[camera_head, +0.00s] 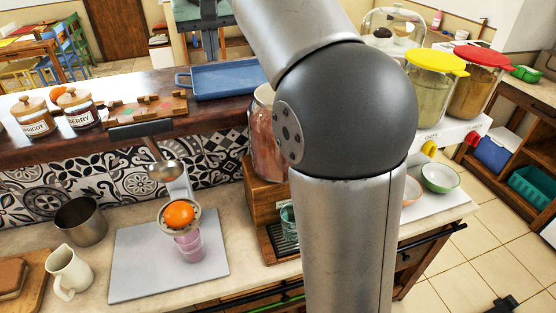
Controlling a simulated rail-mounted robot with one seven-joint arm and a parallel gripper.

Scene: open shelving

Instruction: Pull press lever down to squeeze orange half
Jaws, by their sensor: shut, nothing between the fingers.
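The juice press stands on a light grey board (135,262) on the counter. Its lever (141,130) is raised, with a dark crossbar handle at its upper left end. A metal pressing cup (165,171) hangs from the lever, above and apart from the orange half. The orange half (179,213) sits in the press's round metal holder. A pinkish glass (189,246) stands under the holder. My arm crosses the middle and right of the view, clear of the press in the picture. I cannot make out my gripper.
A metal pot (82,221) and a cream jug (69,273) stand left of the board. Right of it is a wooden dispenser (262,203) with a large jar. A raised wooden shelf (30,150) behind holds jars and a blue tray (225,81). My arm hides part of the right counter.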

